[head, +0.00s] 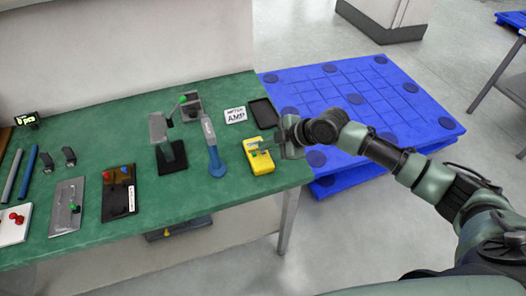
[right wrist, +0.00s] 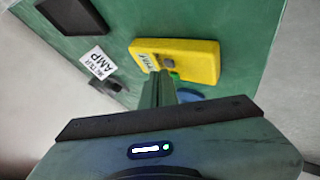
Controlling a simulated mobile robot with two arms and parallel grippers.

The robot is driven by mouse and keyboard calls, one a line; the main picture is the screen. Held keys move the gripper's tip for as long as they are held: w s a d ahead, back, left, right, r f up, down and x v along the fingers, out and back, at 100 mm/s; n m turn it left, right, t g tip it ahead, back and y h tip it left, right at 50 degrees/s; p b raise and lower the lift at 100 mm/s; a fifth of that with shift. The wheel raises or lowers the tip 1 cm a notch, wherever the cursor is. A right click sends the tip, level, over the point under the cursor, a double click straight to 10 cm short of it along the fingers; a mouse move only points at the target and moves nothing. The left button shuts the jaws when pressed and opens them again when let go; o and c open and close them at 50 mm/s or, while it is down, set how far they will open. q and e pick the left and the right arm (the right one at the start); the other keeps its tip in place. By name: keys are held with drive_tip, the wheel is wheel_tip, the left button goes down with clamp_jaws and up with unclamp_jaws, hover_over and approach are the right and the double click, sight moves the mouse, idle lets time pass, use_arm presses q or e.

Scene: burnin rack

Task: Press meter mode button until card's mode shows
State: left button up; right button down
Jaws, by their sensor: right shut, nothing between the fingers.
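The yellow meter (head: 262,162) lies on the green bench near its right end. In the right wrist view the meter (right wrist: 203,60) shows a small pale display, its text unreadable, a grey round part and a bit of green. My right gripper (head: 279,142) is shut and empty, at the meter's upper right side. In the right wrist view its closed fingers (right wrist: 160,82) overlap the meter's near edge and partly hide its face. I cannot tell whether they touch it. My left gripper is not in view.
A black tray (head: 264,113) lies beyond the meter. A blue-handled tool (head: 216,164) and a black stand (head: 171,157) are to its left. Switch plates (head: 118,193) lie farther left. A blue pallet (head: 375,100) is on the floor beyond the bench (head: 285,178).

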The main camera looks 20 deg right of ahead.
sight(266, 154)
drive_tip(key=shift+f, duration=0.45)
idle(0.8)
drive_tip(key=shift+r, duration=0.1)
drive_tip(key=shift+r+p, duration=0.45)
drive_tip(key=shift+r, duration=0.3)
drive_tip(key=shift+r, duration=0.1)
wheel_tip(266, 154, up, 5)
drive_tip(key=p, duration=0.4)
idle(0.3)
